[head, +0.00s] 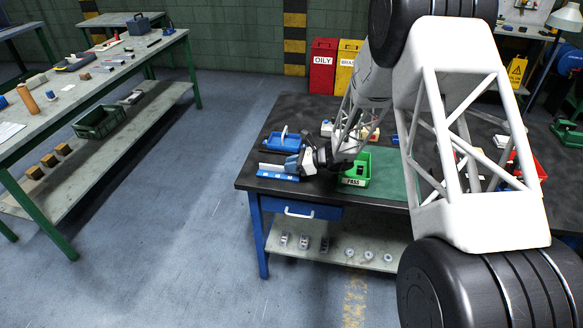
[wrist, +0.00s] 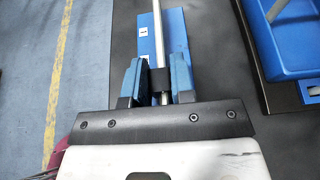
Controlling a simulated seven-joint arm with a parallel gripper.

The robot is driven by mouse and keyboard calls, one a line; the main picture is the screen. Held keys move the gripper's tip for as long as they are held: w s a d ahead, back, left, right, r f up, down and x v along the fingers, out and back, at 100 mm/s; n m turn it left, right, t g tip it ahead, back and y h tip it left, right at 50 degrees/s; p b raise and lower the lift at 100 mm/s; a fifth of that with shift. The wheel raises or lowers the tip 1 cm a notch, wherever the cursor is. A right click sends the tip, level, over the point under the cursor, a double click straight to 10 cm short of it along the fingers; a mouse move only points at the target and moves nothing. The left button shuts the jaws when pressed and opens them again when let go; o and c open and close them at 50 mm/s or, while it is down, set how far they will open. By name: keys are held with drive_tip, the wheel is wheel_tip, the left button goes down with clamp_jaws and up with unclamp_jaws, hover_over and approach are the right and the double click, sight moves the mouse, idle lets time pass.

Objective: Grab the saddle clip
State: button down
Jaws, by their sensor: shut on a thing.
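A small black piece, which I take as the saddle clip (wrist: 159,81), sits between the blue fingers of my gripper (wrist: 158,74). The fingers are shut on it from both sides. The clip lies across a thin silver rod (wrist: 162,28), which shows above and below it. I cannot tell whether it grips the rod or only hangs over it. In the head view my gripper (head: 301,163) is low over the front left of the dark table, at the blue rod stand (head: 277,174). The clip is hidden there.
A blue bin (head: 283,142) stands just behind the stand, and its wall (wrist: 262,45) shows close on the right in the wrist view. A green PASS bin (head: 355,182) is right of my gripper. The table's left edge is near. Several small parts (head: 304,242) lie on the lower shelf.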

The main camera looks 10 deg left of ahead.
wheel_tip(320, 180, up, 2)
drive_tip(key=shift+r, duration=0.15)
drive_tip(key=s+d, duration=0.3)
drive_tip(key=s, duration=0.4)
drive_tip(key=s+d+r, duration=0.1)
drive_tip(key=s+d, duration=0.2)
drive_tip(key=s, duration=0.4)
drive_tip(key=shift+s+d, duration=0.3)
drive_tip(key=shift+r, duration=0.1)
drive_tip(key=shift+w, duration=0.1)
